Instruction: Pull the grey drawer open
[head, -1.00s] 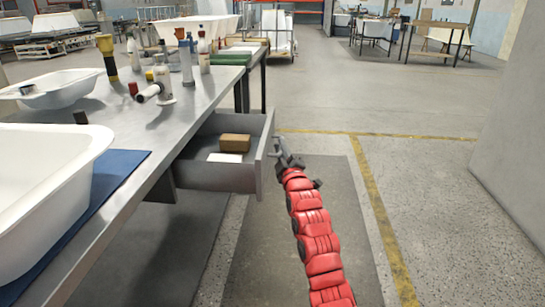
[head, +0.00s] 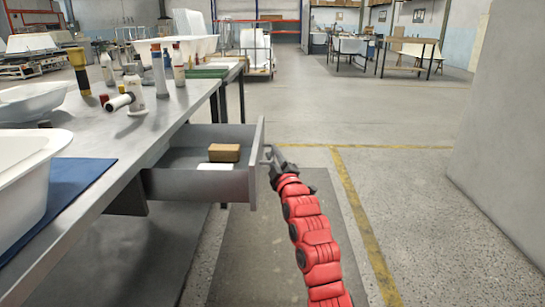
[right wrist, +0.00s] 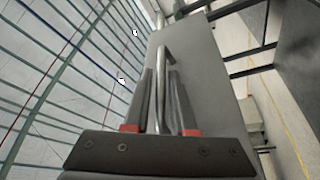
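The grey drawer (head: 198,186) under the metal workbench stands pulled out, with its inside visible. Its front panel (head: 257,165) faces right in the head view and fills the middle of the right wrist view (right wrist: 200,75). A bent metal bar handle (right wrist: 163,60) is fixed to the panel. My right gripper (head: 268,160) is at the handle. In the right wrist view its two dark fingers (right wrist: 161,90) are close together, one on each side of the bar, and look shut on it. My left gripper is not in view.
A brown box (head: 225,153) and a white item (head: 216,167) lie in the drawer. The workbench (head: 150,130) holds white tub shells (head: 25,180), a blue mat (head: 70,190) and several bottles. A grey wall (head: 500,130) stands at right. The floor between is clear.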

